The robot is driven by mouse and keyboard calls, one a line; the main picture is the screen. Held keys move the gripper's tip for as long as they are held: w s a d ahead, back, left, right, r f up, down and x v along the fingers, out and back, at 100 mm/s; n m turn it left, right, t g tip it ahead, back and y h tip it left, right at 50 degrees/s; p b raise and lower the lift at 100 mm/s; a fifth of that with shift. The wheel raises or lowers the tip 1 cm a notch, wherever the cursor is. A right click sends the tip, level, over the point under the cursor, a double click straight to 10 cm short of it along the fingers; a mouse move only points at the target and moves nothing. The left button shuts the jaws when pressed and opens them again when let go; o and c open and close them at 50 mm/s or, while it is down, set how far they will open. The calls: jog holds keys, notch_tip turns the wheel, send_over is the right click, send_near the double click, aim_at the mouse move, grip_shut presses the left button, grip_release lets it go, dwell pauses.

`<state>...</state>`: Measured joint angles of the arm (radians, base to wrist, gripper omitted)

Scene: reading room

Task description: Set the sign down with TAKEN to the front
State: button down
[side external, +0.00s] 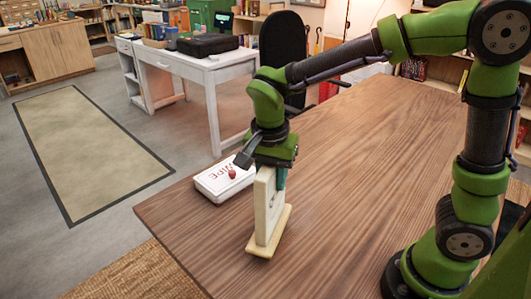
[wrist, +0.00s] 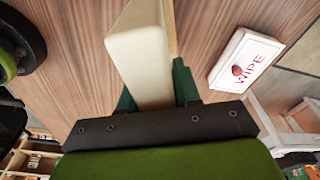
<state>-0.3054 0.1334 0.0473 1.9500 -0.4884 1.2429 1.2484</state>
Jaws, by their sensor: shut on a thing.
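A cream sign (side external: 264,207) with a flat, wider foot stands upright near the front end of the brown wooden table (side external: 370,150). In the side view its foot is at or just above the tabletop; I cannot tell if it touches. My gripper (side external: 271,178) points down and is shut on the upper part of the sign. In the wrist view, the sign (wrist: 148,62) shows as a blank cream block between the green fingers (wrist: 156,92). No lettering on the sign is readable in either view, so I cannot tell which face bears TAKEN.
A white box marked WIPE (side external: 222,180), with a small red thing (side external: 232,173) on it, lies close behind the sign at the table's left edge; the box also shows in the wrist view (wrist: 240,50). The table to the right is clear. A white desk (side external: 190,65) stands beyond.

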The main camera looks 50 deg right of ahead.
jog(key=m, duration=0.4)
jog(key=shift+g, duration=0.3)
jog(key=shift+f+m, duration=0.3)
jog(key=shift+f, duration=0.95)
jog(key=c, duration=0.7)
grip_release()
jog(key=r, duration=0.5)
jog(key=a+r, duration=0.1)
jog(key=r, duration=0.5)
jog(key=a+r, duration=0.1)
jog(key=r, duration=0.4)
jog(key=shift+r, duration=0.35)
